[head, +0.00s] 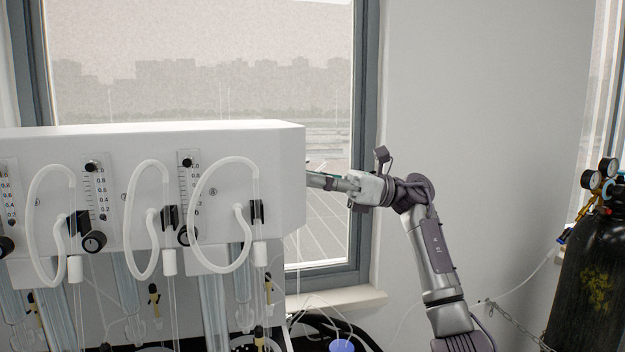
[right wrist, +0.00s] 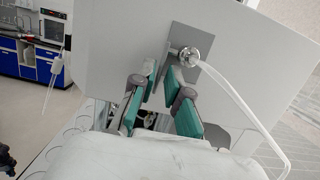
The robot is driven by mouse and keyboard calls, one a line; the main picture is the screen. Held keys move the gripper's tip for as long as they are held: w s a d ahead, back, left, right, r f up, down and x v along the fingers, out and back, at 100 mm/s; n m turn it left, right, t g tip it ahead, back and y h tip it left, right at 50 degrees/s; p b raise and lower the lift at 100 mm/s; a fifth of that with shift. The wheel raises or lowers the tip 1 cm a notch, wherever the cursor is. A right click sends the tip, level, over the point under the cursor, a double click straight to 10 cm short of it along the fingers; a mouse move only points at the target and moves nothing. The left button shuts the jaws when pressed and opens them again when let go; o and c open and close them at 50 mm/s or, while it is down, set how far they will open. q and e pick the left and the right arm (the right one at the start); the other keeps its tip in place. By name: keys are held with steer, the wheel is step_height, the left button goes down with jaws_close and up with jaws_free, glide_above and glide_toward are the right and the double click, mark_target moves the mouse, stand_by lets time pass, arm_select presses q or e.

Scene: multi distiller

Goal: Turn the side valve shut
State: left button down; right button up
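In the head view my right gripper (head: 322,181) points left at the housing's right side. My left gripper is not in view.
The housing front carries looped white tubes (head: 144,220), black knobs and flow gauges. A dark gas cylinder (head: 590,285) with gauges stands at the far right. A window (head: 200,60) is behind. Blue cabinets (right wrist: 32,62) show far off in the right wrist view.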

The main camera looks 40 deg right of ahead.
steer(key=v, duration=1.1)
steer(key=shift+s+d, duration=0.15)
steer(key=shift+d, duration=0.2)
